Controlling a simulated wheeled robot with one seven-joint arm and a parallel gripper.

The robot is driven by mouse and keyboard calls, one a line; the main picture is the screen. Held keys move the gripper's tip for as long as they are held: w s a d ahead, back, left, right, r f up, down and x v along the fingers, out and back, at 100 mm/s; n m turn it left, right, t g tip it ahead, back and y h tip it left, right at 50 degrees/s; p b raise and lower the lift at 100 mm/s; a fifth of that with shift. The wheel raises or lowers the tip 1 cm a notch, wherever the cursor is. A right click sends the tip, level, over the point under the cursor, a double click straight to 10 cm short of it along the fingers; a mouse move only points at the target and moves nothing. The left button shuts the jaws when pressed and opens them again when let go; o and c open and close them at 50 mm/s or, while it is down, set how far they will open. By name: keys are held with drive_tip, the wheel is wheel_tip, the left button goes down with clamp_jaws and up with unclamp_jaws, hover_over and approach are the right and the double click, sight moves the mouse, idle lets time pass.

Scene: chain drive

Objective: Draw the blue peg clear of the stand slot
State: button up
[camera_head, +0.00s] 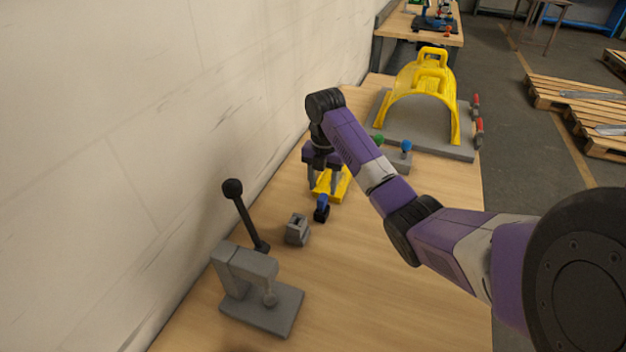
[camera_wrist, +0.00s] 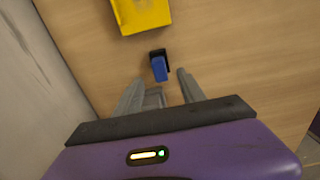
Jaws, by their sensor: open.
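A small blue piece (camera_head: 323,201) sits in or against a black part on the table; in the wrist view the blue piece (camera_wrist: 160,69) lies just ahead of my fingertips. Another blue-topped peg (camera_head: 406,146) stands upright in a grey stand (camera_head: 401,163), with a green-topped one beside it. I cannot tell from these views which blue piece is the task's peg. My gripper (camera_head: 322,188) points down above the table, near the yellow tray. In the wrist view my gripper (camera_wrist: 160,77) has its fingers apart and nothing held between them.
A yellow tray (camera_head: 330,184) lies beyond the blue and black piece. A small grey block (camera_head: 297,229) and a grey fixture with a black-knobbed lever (camera_head: 262,305) are nearer. A yellow arched cover (camera_head: 421,82) stands on a grey plate behind. A wall borders the left; the table's right front is clear.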

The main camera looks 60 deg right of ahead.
sight(322, 197)
drive_tip(key=shift+f+p, duration=0.35)
drive_tip(key=shift+f, duration=3.4)
clamp_jaws()
